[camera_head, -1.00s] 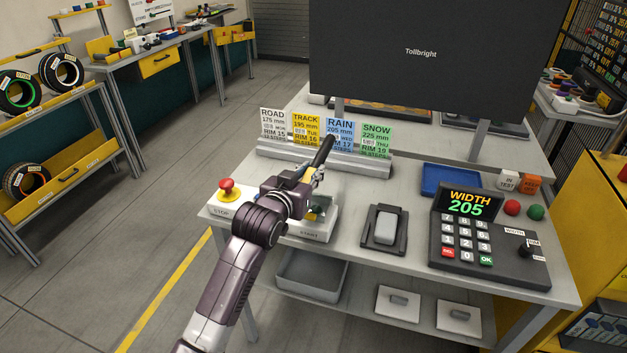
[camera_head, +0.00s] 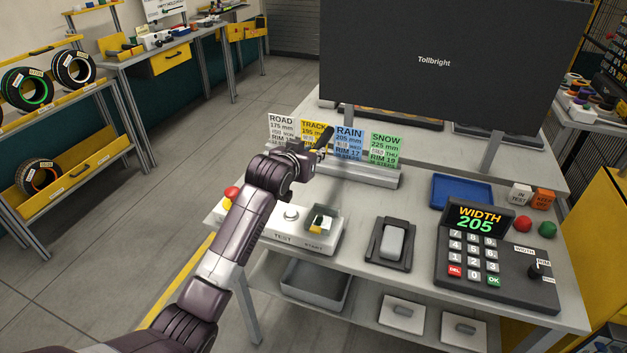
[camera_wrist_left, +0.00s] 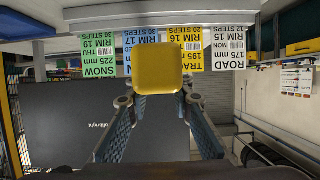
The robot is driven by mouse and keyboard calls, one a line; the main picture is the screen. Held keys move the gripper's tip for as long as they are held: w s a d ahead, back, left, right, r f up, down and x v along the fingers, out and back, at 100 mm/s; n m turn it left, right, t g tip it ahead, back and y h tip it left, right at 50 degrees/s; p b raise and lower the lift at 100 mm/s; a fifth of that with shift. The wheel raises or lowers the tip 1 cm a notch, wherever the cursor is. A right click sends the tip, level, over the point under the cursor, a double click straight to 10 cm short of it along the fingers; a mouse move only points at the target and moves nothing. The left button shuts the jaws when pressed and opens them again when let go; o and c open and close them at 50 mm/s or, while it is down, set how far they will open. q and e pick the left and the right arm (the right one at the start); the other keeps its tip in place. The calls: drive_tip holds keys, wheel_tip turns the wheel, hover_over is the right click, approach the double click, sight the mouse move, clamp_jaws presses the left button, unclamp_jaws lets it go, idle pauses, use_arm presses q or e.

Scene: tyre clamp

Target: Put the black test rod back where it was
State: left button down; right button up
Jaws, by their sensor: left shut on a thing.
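The black test rod (camera_head: 326,143) is held in my left gripper (camera_head: 308,164), which is shut on it. It is tilted, its upper end reaching up and right, in front of the cards at the back of the bench. In the left wrist view a yellow square block face (camera_wrist_left: 158,70) shows at the tips of my left gripper (camera_wrist_left: 160,105); I cannot tell whether it is part of the rod. My right gripper is not in view.
A rack of cards (camera_head: 350,170) stands just behind the rod. A black holder with a grey block (camera_head: 392,243), a keypad reading WIDTH 205 (camera_head: 478,240) and a blue tray (camera_head: 462,190) are farther right. A red button (camera_head: 232,193) is beside my arm. A large monitor (camera_head: 435,60) stands behind.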

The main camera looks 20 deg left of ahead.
use_arm(q)
wheel_tip(320, 180, down, 10)
drive_tip(key=shift+r+p, duration=0.2)
drive_tip(key=shift+p, duration=0.3)
drive_tip(key=shift+f, duration=0.1)
drive_tip(key=shift+f+b, duration=0.3)
drive_tip(key=shift+f, duration=0.3)
drive_tip(key=c, duration=1.7)
unclamp_jaws()
